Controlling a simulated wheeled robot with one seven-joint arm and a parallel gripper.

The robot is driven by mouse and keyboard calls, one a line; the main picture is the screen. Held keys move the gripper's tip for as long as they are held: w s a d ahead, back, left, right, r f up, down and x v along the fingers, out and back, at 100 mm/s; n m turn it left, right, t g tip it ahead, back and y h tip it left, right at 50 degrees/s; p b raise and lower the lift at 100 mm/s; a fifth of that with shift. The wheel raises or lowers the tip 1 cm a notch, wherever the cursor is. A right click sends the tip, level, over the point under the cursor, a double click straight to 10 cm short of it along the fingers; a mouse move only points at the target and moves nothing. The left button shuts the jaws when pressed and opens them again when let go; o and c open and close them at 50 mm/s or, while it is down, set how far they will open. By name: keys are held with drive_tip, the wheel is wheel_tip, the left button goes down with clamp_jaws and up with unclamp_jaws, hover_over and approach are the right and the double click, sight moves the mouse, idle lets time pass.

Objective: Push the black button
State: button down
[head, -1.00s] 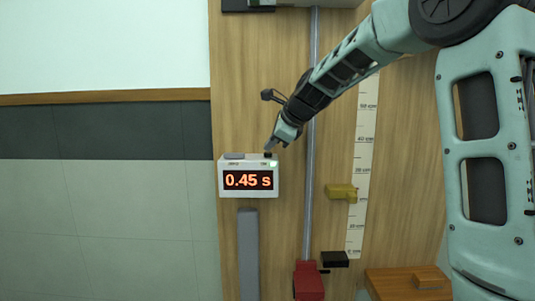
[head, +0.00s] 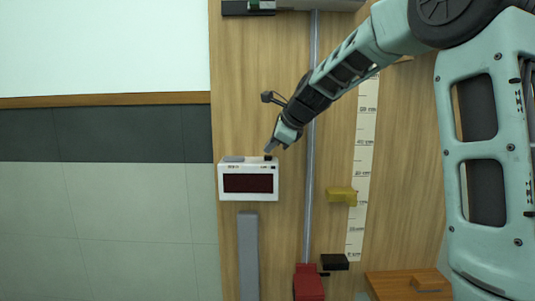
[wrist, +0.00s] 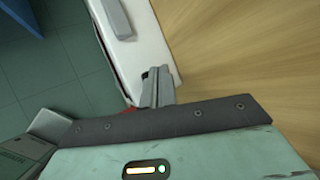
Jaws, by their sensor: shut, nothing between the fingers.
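The white timer box (head: 226,194) is fixed on the wooden board, its display (head: 248,183) dark and blank. The black button (head: 268,158) is at the right end of its top; a grey button (head: 233,159) is at the left end. My gripper (head: 269,149) is shut and empty, pointing down just above the black button. I cannot tell whether it touches. In the wrist view, the fingers (wrist: 156,85) lie over the box's top (wrist: 150,42), largely hiding the black button. The grey button (wrist: 118,18) shows clear of them.
A vertical metal rail (head: 309,190) runs to the right of the box. Beyond it are a yellow pointer (head: 341,194) and a white ruler strip (head: 362,150). A red block (head: 308,283) and a black block (head: 334,261) sit low. Wall left of the board is clear.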

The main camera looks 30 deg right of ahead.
sight(271, 156)
drive_tip(key=shift+r, duration=0.3)
wheel_tip(271, 156, up, 6)
drive_tip(key=p, duration=0.6)
drive_tip(key=shift+a+f, duration=0.1)
drive_tip(key=shift+f, duration=0.05)
idle(0.3)
drive_tip(key=s+a+f+n+g+y+b, duration=0.1)
drive_tip(key=s+a+f+n+g+b, duration=0.15)
drive_tip(key=s+a+f+n, duration=0.4)
drive_tip(key=s+a+f+n+g+b, duration=0.1)
drive_tip(key=s+a+f+n+b, duration=0.25)
drive_tip(key=a+f, duration=0.5)
drive_tip(key=s+a+f+n+g+y+b, duration=0.1)
drive_tip(key=s+a+f+n+g+b, duration=0.15)
drive_tip(key=s+a+f+n, duration=0.5)
drive_tip(key=s+a+f+n+g+h+b, duration=0.1)
drive_tip(key=s+a+f+n+b, duration=0.2)
drive_tip(key=s+f+n, duration=0.3)
drive_tip(key=s+a+f+n+g+h+b, duration=0.1)
drive_tip(key=s+f+n, duration=0.5)
drive_tip(key=s, duration=0.8)
drive_tip(key=a+n+g+b, duration=0.1)
drive_tip(key=a+n+b, duration=0.1)
drive_tip(key=n+b, duration=0.1)
drive_tip(key=shift+s+a+f+n+h, duration=0.2)
drive_tip(key=shift+s+f+n+h, duration=0.1)
drive_tip(key=shift+s+f+n, duration=0.1)
